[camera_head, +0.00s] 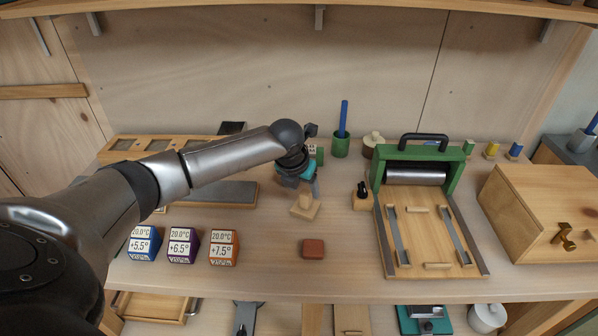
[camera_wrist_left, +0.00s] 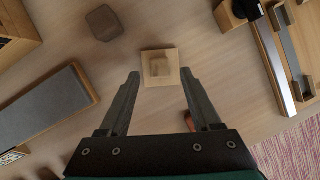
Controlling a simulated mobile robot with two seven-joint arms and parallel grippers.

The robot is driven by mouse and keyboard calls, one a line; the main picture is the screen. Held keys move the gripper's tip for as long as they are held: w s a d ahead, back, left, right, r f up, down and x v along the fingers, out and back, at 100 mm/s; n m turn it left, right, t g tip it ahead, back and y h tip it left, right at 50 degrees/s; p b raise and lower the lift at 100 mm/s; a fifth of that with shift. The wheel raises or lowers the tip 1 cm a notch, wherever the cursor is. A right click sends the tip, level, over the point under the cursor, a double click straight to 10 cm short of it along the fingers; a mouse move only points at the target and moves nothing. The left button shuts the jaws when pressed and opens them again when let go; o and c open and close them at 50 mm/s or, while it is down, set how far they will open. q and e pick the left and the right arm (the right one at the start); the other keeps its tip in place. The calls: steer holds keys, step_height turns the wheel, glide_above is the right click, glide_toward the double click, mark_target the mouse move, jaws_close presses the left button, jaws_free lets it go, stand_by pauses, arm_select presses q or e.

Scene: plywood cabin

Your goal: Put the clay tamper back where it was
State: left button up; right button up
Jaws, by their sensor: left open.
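A pale wooden piece with a square plate and a smaller raised block, seemingly the clay tamper (camera_head: 305,210), lies on the workbench below my left gripper (camera_head: 303,188). It also shows in the left wrist view (camera_wrist_left: 160,68), just past and between the fingertips. My left gripper is open, with nothing between its fingers, pointing down at the wooden piece. A reddish-brown block (camera_head: 313,249) lies on the bench in front of it. My right gripper does not show.
Right of the wooden piece stand a small block with a dark knob (camera_head: 361,195) and a green-framed roller press (camera_head: 430,235). Three labelled cubes (camera_head: 181,246) stand at front left, a grey slab (camera_head: 222,193) behind. A wooden box (camera_head: 540,210) is far right.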

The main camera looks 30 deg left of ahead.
arm_select(q)
steer(key=p+v, duration=0.1)
steer(key=v, duration=0.6)
steer(key=shift+d, duration=0.1)
stand_by(0.4)
